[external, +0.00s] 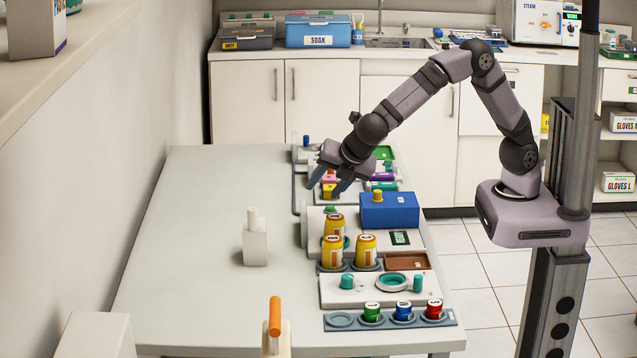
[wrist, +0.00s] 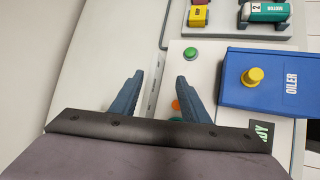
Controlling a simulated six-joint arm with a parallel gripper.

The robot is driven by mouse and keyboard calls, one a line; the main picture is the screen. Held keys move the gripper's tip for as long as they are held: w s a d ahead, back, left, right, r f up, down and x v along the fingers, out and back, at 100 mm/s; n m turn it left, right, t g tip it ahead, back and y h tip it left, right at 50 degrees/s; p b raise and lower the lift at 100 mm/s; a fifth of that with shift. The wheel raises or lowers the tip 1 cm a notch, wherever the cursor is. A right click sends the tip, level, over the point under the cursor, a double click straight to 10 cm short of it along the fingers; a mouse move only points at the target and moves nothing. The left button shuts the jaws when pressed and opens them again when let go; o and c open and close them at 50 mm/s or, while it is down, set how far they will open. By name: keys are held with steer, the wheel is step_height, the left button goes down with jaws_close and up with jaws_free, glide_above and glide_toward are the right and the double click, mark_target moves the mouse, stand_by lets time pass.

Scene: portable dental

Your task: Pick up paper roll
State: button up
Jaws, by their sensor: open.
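My gripper (external: 328,183) hangs over the equipment row on the far part of the grey table. In the wrist view the two blue-grey fingers of my gripper (wrist: 159,80) are apart with nothing between them. No paper roll can be made out for sure in either view. A white block with a narrow white top (external: 255,245) stands upright on the table, left of the equipment and well apart from my gripper. I cannot tell whether it is the paper roll. It does not show in the wrist view.
A blue oiler box (external: 390,210) with a yellow knob is right of the fingers; it also shows in the wrist view (wrist: 247,92). Several yellow canisters (external: 333,250) and a rack of coloured bottles (external: 391,318) are nearer. An orange-topped item (external: 275,315) stands in front. The table's left side is mostly clear.

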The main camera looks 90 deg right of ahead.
mark_target(257, 215)
steer(key=w+a+r+n+t+h+b, duration=0.2)
steer(key=w+a+r+n+t+b, duration=0.1)
steer(key=w+a+n+t, duration=0.35)
steer(key=w+a+r+n+t+h+b, duration=0.25)
steer(key=w+a+n, duration=0.25)
steer(key=w+a, duration=0.35)
steer(key=shift+m, duration=0.25)
steer(key=f, duration=0.6)
steer(key=shift+s+a+f+p, duration=0.2)
steer(key=shift+a+f+p, duration=0.05)
steer(key=shift+a+p, duration=0.15)
steer(key=shift+x, duration=1.05)
steer(key=shift+w+d, duration=0.25)
steer(key=shift+w, duration=0.15)
steer(key=shift+c, duration=0.4)
jaws_close()
